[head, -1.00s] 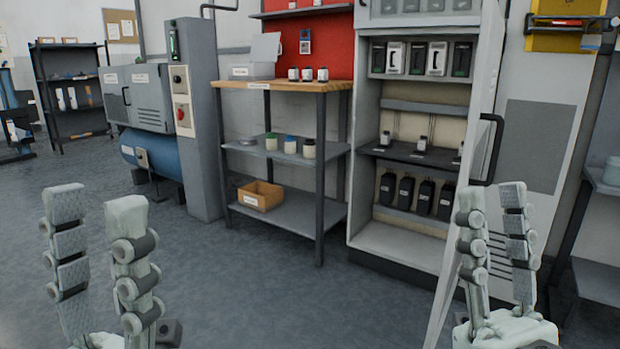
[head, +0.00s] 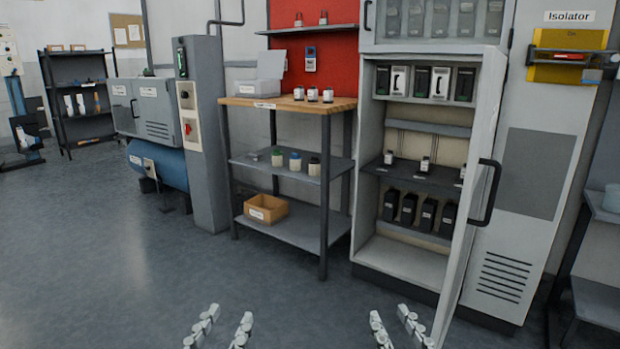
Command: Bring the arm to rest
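My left gripper (head: 219,327) shows at the bottom of the head view, left of centre. Its two fingers stand apart with bare floor between them, and it is empty. My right gripper (head: 401,327) shows at the bottom, right of centre. Its fingers are also apart and nothing is between them. Only the finger ends of both grippers are in view; the palms and arms are cut off below the frame. Both are over open floor, in front of the shelving and clear of it.
An open cabinet (head: 405,262) holds several dark containers; its door (head: 470,220) swings out near my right gripper. A wood-topped bench (head: 285,104) carries jars and a cardboard box (head: 265,209). A compressor (head: 158,165) stands at left. The floor at left (head: 100,260) is clear.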

